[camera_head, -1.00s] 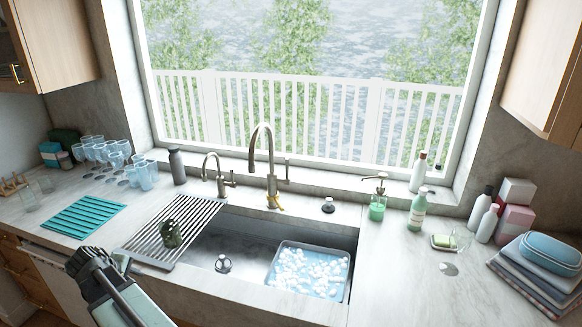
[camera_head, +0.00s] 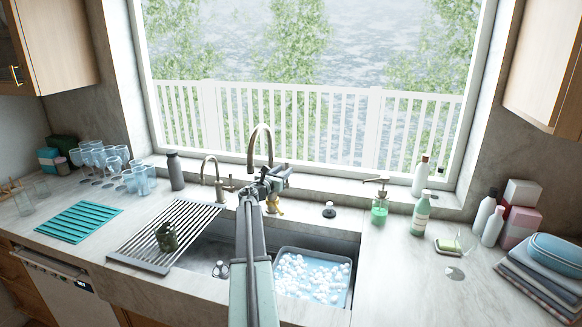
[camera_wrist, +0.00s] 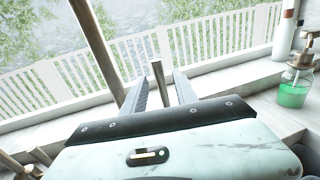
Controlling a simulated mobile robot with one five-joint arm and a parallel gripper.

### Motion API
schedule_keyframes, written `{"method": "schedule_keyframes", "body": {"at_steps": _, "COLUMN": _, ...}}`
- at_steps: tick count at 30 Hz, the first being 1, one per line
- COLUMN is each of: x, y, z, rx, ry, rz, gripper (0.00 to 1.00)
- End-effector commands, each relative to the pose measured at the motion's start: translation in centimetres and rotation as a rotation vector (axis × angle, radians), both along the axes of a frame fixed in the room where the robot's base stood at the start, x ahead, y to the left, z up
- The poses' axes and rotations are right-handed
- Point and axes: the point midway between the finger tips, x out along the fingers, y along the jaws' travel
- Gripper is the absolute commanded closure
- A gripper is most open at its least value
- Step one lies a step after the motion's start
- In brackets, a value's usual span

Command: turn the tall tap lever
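The tall tap (camera_head: 260,138) stands behind the sink, its lower part and lever largely hidden by my gripper (camera_head: 279,174) in the head view. In the wrist view the tap's neck (camera_wrist: 96,45) rises at the left. The tap's lever (camera_wrist: 156,79) is an upright metal bar there. My gripper (camera_wrist: 160,86) is open, with one finger on each side of the lever in the picture. A small gap shows on both sides, and I cannot tell how deep the lever sits between the fingers.
A shorter tap (camera_head: 213,176) stands left of the tall one. A green soap dispenser (camera_head: 379,206) and a black-topped fitting (camera_head: 329,210) stand to the right. Below are a drying rack (camera_head: 190,222) with a dark green cup (camera_head: 166,237) and a tub of suds (camera_head: 347,290).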

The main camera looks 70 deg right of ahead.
Motion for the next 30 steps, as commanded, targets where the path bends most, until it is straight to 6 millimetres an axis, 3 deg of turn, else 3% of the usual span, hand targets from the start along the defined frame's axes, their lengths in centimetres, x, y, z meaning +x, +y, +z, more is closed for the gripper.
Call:
{"method": "schedule_keyframes", "body": {"at_steps": 6, "x": -0.5, "y": -4.4, "z": 0.0, "rx": 0.001, "ry": -0.002, "rz": -0.002, "gripper": 0.65}}
{"method": "schedule_keyframes", "body": {"at_steps": 10, "x": -0.7, "y": -6.0, "z": 0.0, "rx": 0.001, "ry": -0.002, "rz": 0.0, "gripper": 0.65}}
{"method": "schedule_keyframes", "body": {"at_steps": 18, "x": -0.9, "y": -6.2, "z": 0.0, "rx": 0.001, "ry": -0.003, "rz": 0.0, "gripper": 0.68}}
{"method": "schedule_keyframes", "body": {"at_steps": 21, "x": -0.9, "y": -6.2, "z": 0.0, "rx": 0.001, "ry": -0.003, "rz": -0.001, "gripper": 0.96}}
{"method": "schedule_keyframes", "body": {"at_steps": 22, "x": -0.9, "y": -6.2, "z": 0.0, "rx": 0.001, "ry": -0.003, "rz": -0.001, "gripper": 1.0}}
{"method": "schedule_keyframes", "body": {"at_steps": 30, "x": -0.9, "y": -6.2, "z": 0.0, "rx": 0.001, "ry": -0.003, "rz": -0.001, "gripper": 1.0}}
